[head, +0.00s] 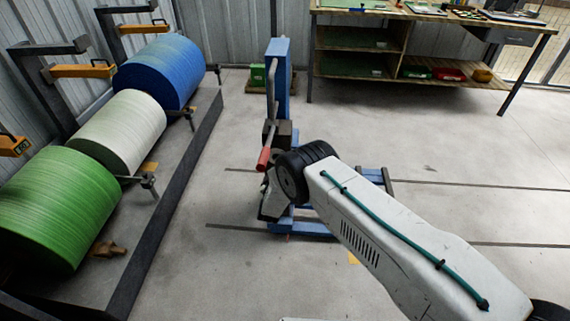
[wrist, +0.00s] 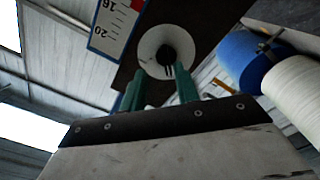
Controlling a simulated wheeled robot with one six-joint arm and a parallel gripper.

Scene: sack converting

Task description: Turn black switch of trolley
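The blue trolley (head: 283,78) stands upright on the floor in the middle of the head view, with a red-handled lever (head: 264,159) on it. In the wrist view, a round white disc (wrist: 146,48) sits on a dark plate, with the black switch (wrist: 167,55) at its centre. My gripper (wrist: 160,82) has two green fingers standing apart, with nothing seen between them. The switch appears just beyond the fingertips; I cannot tell whether they touch the disc. In the head view, my arm hides the switch and most of the gripper.
Blue (head: 158,71), white (head: 118,131) and green (head: 56,207) rolls lie on a rack at the left. A workbench (head: 410,50) stands at the back right. The floor at the right is clear. A ruled scale (wrist: 113,25) is beside the switch plate.

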